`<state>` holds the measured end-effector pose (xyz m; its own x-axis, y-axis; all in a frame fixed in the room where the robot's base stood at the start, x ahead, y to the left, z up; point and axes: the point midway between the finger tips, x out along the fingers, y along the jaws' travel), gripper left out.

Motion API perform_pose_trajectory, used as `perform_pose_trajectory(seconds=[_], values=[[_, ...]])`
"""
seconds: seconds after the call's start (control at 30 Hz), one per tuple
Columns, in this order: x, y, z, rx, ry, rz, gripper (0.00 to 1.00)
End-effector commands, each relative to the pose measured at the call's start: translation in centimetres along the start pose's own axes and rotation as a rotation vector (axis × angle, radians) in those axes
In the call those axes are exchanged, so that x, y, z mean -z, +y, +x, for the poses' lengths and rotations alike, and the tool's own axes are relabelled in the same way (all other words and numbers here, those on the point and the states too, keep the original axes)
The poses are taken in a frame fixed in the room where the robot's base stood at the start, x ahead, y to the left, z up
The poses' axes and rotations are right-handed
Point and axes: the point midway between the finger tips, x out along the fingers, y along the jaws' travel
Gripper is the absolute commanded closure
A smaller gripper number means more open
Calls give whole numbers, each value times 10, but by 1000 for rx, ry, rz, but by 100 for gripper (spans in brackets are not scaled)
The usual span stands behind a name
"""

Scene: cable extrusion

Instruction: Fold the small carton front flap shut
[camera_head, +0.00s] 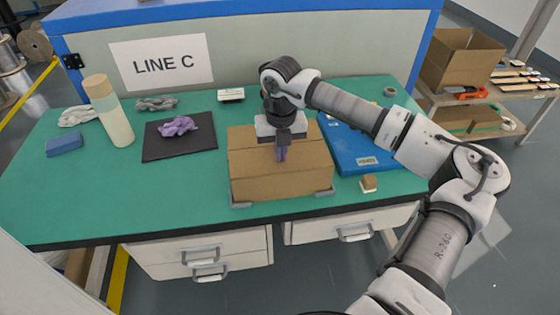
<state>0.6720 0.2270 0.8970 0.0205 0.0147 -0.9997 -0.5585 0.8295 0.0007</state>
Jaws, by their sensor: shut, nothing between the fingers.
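The small carton (280,179) stands on the green table near its front edge, between grey corner brackets at its base. Its top looks covered by cardboard, with a seam line running across it. I cannot tell clearly whether the front flap lies fully flat. My gripper (282,155) points down over the middle of the carton's top, with its fingers shut and empty. The fingertips are at or very near the cardboard; I cannot tell whether they touch. My gripper and wrist hide part of the top's back.
A blue binder (352,152) lies right of the carton, with a small brown block (369,183) in front. A black mat (199,143) with a purple cloth (178,126) lies left. A bottle (110,115) stands at the back left. The front left of the table (110,195) is clear.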

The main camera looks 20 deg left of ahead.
Motion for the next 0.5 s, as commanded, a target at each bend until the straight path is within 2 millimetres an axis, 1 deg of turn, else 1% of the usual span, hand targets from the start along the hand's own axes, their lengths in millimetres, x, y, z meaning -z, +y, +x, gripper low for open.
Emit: perform_pose_trajectory(seconds=[0.03,0.17,0.27,0.5], values=[[5,2,16,-2,25,-2,100],[5,2,15,-2,25,-2,100],[5,2,6,-2,24,-2,100],[3,2,-32,1,22,-3,100]])
